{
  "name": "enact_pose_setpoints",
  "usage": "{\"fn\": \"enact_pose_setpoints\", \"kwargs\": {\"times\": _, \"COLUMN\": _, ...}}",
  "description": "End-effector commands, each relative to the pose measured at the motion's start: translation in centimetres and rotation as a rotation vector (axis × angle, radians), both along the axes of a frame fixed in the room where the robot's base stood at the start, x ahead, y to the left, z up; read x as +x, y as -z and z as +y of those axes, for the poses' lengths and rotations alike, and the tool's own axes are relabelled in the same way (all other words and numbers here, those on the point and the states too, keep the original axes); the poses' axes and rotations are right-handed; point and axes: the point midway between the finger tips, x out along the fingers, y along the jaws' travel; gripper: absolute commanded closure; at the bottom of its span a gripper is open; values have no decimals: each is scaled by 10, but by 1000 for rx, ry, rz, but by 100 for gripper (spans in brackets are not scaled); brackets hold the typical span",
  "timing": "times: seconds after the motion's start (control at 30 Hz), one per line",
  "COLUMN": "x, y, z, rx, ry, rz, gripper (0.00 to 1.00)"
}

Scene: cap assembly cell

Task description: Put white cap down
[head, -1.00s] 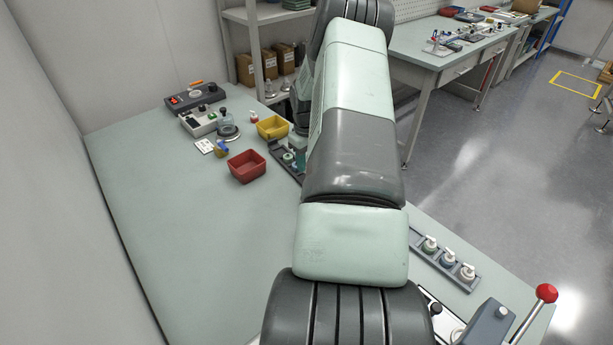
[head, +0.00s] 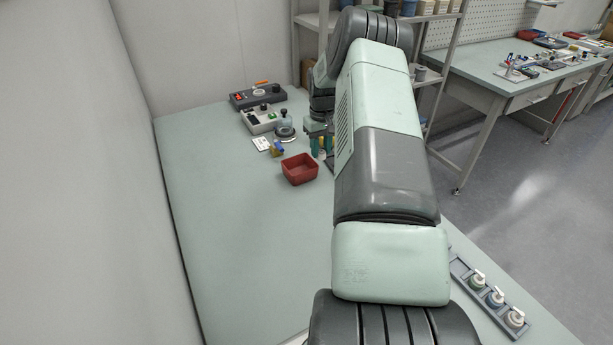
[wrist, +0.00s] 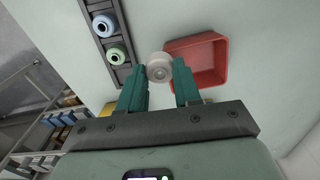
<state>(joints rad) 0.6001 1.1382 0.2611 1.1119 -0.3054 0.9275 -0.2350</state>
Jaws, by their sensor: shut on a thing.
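The white cap (wrist: 158,67) is between the tips of my gripper (wrist: 159,88) in the wrist view. The gripper's teal fingers are shut on it. The cap shows beside the near edge of the red bin (wrist: 170,47), overlapping its left side in the picture; its height above the table cannot be told. In the head view my gripper (head: 321,146) is just behind and right of the red bin (head: 300,178), and the cap cannot be made out there.
A dark rack (wrist: 91,10) with a blue cap (wrist: 104,26) and a green cap (wrist: 116,54) lies left of the gripper in the wrist view. The table's left part (head: 240,220) is clear.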

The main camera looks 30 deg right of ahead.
Motion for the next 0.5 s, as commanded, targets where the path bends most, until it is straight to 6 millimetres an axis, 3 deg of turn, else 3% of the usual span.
{"fn": "enact_pose_setpoints", "kwargs": {"times": 0.1, "x": 28, "y": -12, "z": 28, "rx": 1, "ry": 14, "rz": -3, "gripper": 79}}
{"fn": "enact_pose_setpoints", "kwargs": {"times": 0.27, "x": 43, "y": -15, "z": 48, "rx": 6, "ry": 29, "rz": -2, "gripper": 79}}
{"fn": "enact_pose_setpoints", "kwargs": {"times": 0.5, "x": 44, "y": 27, "z": 50, "rx": 8, "ry": 32, "rz": 0, "gripper": 79}}
